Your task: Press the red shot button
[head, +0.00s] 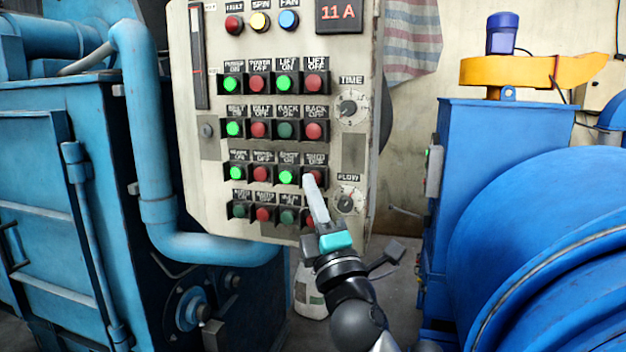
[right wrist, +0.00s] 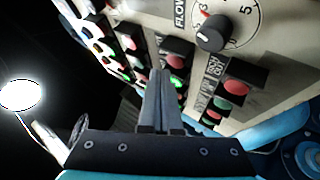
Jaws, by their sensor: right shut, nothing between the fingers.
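The control panel (head: 215,190) stands upright in the head view with rows of red and green buttons. The red shot button (head: 318,173) is at the right end of the third row, under a label that seems to read SHOT OFF. The lit green shot button (head: 286,177) is left of it. My right gripper (head: 310,182) is shut and empty, its fingertips overlapping the red shot button and partly hiding it. In the right wrist view the fingertips (right wrist: 161,76) are close to a red button (right wrist: 176,61) and a lit green one (right wrist: 177,89). Contact cannot be told. My left gripper is out of view.
The FLOW dial (head: 347,201) and TIME dial (head: 351,108) are right of the buttons. More buttons lie directly below the third row. A light-blue pipe (head: 147,130) runs along the left side, and a blue machine (head: 540,250) stands at the right.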

